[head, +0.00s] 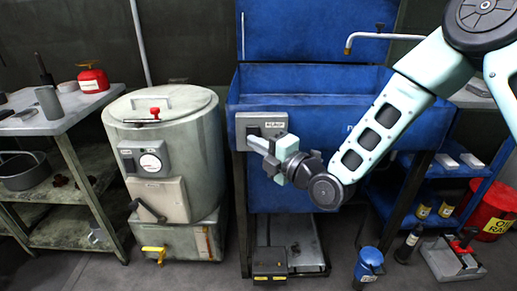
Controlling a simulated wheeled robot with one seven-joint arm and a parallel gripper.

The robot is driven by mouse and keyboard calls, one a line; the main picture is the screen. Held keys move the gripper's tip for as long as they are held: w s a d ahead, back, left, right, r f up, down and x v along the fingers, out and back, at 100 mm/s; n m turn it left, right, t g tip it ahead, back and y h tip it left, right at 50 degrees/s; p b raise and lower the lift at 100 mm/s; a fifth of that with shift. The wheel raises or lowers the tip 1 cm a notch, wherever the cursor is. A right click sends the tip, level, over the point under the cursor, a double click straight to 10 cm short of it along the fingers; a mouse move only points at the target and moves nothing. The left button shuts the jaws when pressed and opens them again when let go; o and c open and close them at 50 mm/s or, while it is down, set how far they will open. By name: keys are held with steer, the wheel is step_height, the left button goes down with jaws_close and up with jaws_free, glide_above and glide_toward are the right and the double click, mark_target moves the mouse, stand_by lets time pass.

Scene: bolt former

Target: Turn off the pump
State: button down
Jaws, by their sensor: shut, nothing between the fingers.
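A grey switch box (273,119) is fixed to the front of the blue wash tank (330,115), at its upper left. It bears a small label and a dark switch (252,131) on its left half. The label is too small to read, and I cannot tell the switch's position. My gripper (254,143) is shut and empty. Its fingertips point left and lie over the lower edge of the box, just below the switch. I cannot tell whether they touch it.
A round grey-green machine (164,112) with a dial stands left of the tank. A metal bench (50,122) with a red can (92,77) is at far left. A blue canister (368,265) and a red bucket (490,210) are at lower right. A tap (350,43) overhangs the tank.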

steer(key=v, duration=1)
steer(key=shift+r, duration=0.7)
